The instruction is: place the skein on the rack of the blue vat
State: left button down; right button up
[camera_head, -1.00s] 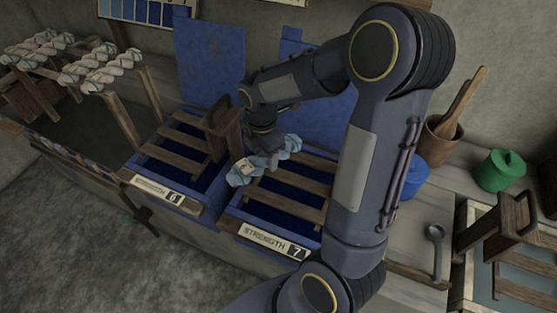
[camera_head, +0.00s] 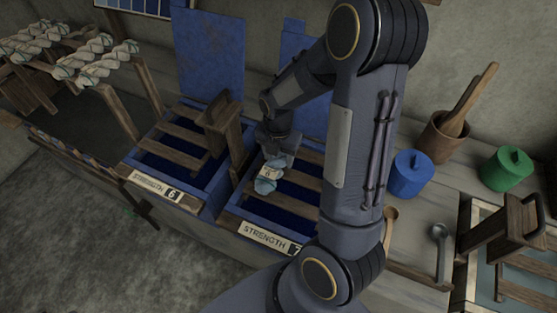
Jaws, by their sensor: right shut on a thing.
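My right gripper (camera_head: 276,158) is shut on a pale blue and white skein (camera_head: 264,187) with a small pale tag. The tag's mark looks like a 6, but it is small. The skein is seen nearly end-on over the slatted rack (camera_head: 297,179) of the blue vat labelled STRENGTH 7 (camera_head: 232,213). I cannot tell whether it touches the slats. Another blue vat, labelled STRENGTH 6 (camera_head: 209,204), stands just left with a bare slatted rack (camera_head: 174,152). My right arm hides the right part of the STRENGTH 7 vat. My left gripper is not in view.
A wooden handle frame (camera_head: 222,122) stands between the two vats. Pale twisted skeins (camera_head: 83,57) hang on wooden bars at the left. A blue pot (camera_head: 409,174), a green pot (camera_head: 506,168) and a ladle (camera_head: 440,245) are on the right counter.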

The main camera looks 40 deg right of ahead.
jog(key=shift+f, duration=1.15)
jog(key=shift+f, duration=0.15)
jog(key=o, duration=1)
jog(key=shift+o, duration=0.2)
